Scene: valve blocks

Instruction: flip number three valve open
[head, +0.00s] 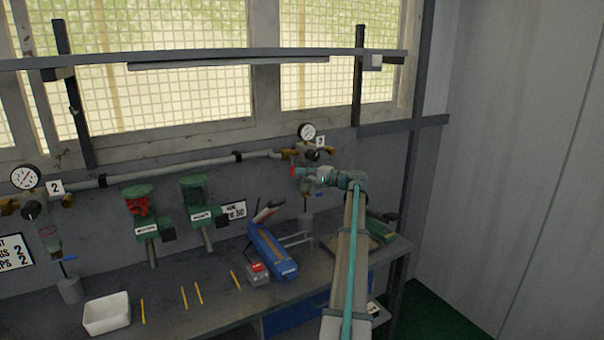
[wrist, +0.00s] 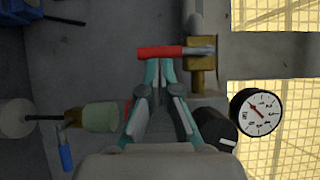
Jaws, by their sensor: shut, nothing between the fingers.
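The number three valve block is at the right end of the pipe, with a small number tag (head: 320,142), too small to read surely. Its red lever handle (head: 293,171) hangs down from the brass valve body (head: 288,154), across the pipe. In the wrist view the red handle (wrist: 158,52) lies at the top middle, joined to the brass body (wrist: 202,68). My gripper (head: 308,174) is shut and empty, just right of the handle in the head view. In the wrist view the fingertips (wrist: 160,66) are at the handle's near side; I cannot tell whether they touch it.
A gauge (wrist: 256,113) and a dark knob (wrist: 217,128) are beside the gripper. A filter bowl (wrist: 100,117) and a blue lever (wrist: 65,157) hang below the block. The bench (head: 190,310) holds a white bin (head: 107,314) and a blue tool (head: 271,252).

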